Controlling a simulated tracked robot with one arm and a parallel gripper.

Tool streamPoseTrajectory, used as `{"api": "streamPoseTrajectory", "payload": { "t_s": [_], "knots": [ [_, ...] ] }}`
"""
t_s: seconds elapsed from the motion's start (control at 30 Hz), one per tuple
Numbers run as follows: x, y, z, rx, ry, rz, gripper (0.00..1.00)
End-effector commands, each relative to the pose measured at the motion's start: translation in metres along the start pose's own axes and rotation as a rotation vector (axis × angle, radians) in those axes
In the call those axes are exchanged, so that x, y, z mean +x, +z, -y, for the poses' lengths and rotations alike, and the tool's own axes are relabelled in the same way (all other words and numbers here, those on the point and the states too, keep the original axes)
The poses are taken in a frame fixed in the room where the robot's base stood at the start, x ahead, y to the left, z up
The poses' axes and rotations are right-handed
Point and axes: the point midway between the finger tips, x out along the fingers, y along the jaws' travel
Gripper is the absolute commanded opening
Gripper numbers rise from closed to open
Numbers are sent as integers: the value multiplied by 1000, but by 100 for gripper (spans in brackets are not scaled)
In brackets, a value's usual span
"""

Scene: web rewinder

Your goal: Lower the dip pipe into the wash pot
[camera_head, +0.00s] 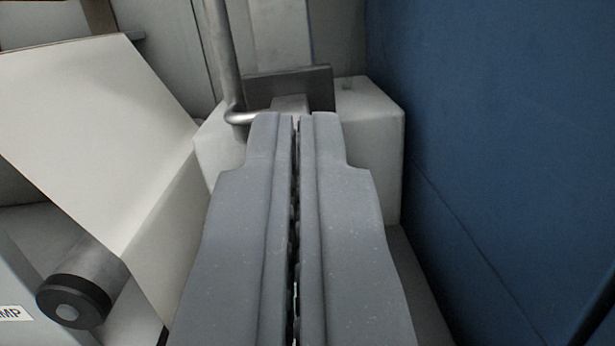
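My gripper (296,118) is in the middle of the view, its two long grey fingers nearly together with only a thin dark gap between them. I see nothing held in that gap. A bent metal pipe (222,55), which may be the dip pipe, comes down just left of the fingertips. It turns right at its foot (250,117) and runs behind the left fingertip, so I cannot tell whether they touch. A dark grey plate (288,85) with a small block stands just beyond the tips. I cannot make out a wash pot.
A pale box (375,135) stands behind and right of the fingers. A blue wall panel (490,150) closes off the right side. A sloping white sheet (95,120) and a dark-ended roller (75,300) are at left, with a partly cut label (10,314).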

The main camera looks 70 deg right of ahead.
Motion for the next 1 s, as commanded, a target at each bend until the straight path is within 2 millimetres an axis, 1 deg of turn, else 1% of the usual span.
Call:
{"api": "streamPoseTrajectory", "payload": {
  "t_s": [0.03, 0.37, 0.47, 0.57, 0.8, 0.9, 1.0],
  "knots": [
    [-1, 4, -1, -4, 0, 7, 0],
    [-3, 6, -1, -6, -1, 12, 0],
    [-9, 7, 0, -7, -1, 13, 0],
    [-21, 8, 0, -8, 0, 14, 0],
    [-59, 6, 0, -4, 6, 8, 0],
    [-72, 5, 0, -5, 9, 5, 0],
    [-82, 4, -2, -4, 15, 5, 0]
  ]
}}
